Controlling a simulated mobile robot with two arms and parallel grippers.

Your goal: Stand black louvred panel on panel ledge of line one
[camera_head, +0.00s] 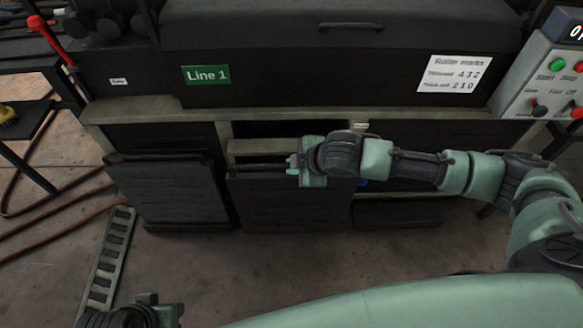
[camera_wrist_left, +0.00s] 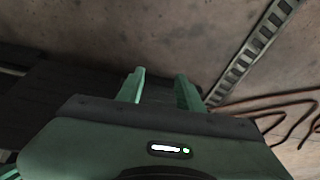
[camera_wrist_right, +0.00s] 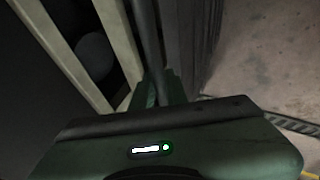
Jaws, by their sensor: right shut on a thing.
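A black louvred panel (camera_head: 275,205) stands roughly upright at the front of the machine marked Line 1, below a dark opening. My right gripper (camera_head: 296,169) is shut on its top edge, near the upper right part. In the right wrist view my right gripper (camera_wrist_right: 158,88) pinches the edge of the panel (camera_wrist_right: 190,40). The panel ledge is hidden, and I cannot tell whether the panel's lower edge rests on it. My left gripper (camera_head: 160,308) is at the lower left, away from the panels. In the left wrist view its fingers (camera_wrist_left: 160,88) are apart and empty.
A second dark louvred panel (camera_head: 168,192) leans at the machine's left bay. The green Line 1 sign (camera_head: 206,75) is above. A slotted metal strip (camera_head: 108,262) and red-brown hoses (camera_head: 60,235) lie on the floor at left. A control box (camera_head: 545,80) is at right.

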